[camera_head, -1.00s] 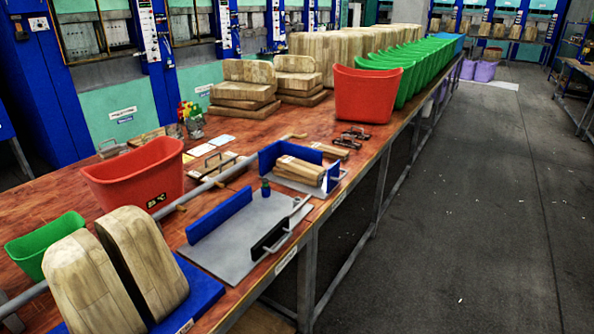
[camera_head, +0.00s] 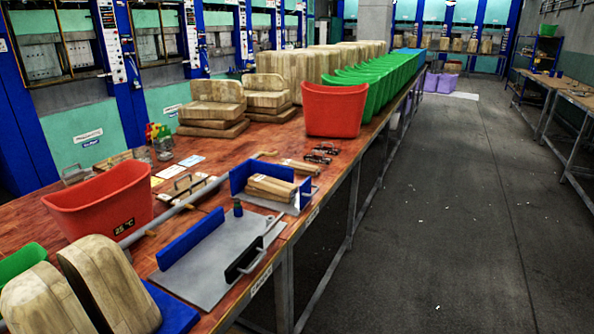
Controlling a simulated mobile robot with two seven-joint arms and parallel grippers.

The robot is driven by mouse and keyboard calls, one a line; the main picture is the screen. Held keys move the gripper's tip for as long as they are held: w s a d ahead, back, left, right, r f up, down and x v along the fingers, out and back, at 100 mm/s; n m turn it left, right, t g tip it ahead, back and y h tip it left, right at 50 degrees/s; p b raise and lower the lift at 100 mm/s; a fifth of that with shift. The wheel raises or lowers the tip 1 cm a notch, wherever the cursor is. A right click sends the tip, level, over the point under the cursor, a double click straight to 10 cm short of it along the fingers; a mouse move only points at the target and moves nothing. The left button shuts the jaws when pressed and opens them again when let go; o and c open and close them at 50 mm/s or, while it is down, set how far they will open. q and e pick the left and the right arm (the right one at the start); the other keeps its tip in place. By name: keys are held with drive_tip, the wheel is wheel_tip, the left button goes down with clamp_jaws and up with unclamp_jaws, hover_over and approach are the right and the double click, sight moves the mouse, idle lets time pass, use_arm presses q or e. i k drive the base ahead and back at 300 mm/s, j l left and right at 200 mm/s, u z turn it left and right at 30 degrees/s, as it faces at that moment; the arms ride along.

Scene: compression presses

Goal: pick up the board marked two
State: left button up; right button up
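No mark reading two is legible on any board. A grey flat board (camera_head: 226,265) with a blue upright wall (camera_head: 190,240) and a black handle (camera_head: 243,259) lies near the table's front edge. Behind it is a second, smaller board with a blue wall (camera_head: 262,171), with wooden pieces (camera_head: 271,188) on it. A blue board (camera_head: 172,308) at the bottom left bears two rounded wooden blocks (camera_head: 110,283). Neither of my grippers is in view.
The long wooden table (camera_head: 30,213) carries a red bin (camera_head: 100,202), another red bin (camera_head: 334,110), a row of green bins (camera_head: 375,90) and stacked wooden blocks (camera_head: 214,105). A grey bar (camera_head: 190,201) lies lengthwise. The dark floor (camera_head: 440,210) at right is clear.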

sight(301, 168)
drive_tip(key=i+l+z, duration=0.1)
drive_tip(key=z, duration=0.9)
drive_tip(key=i, duration=4.1)
drive_tip(key=i+l+u, duration=0.1)
drive_tip(key=i+u, duration=0.2)
drive_tip(key=i, duration=0.15)
drive_tip(key=i+l+u, duration=0.35)
drive_tip(key=i+j+u, duration=0.1)
drive_tip(key=u, duration=2.95)
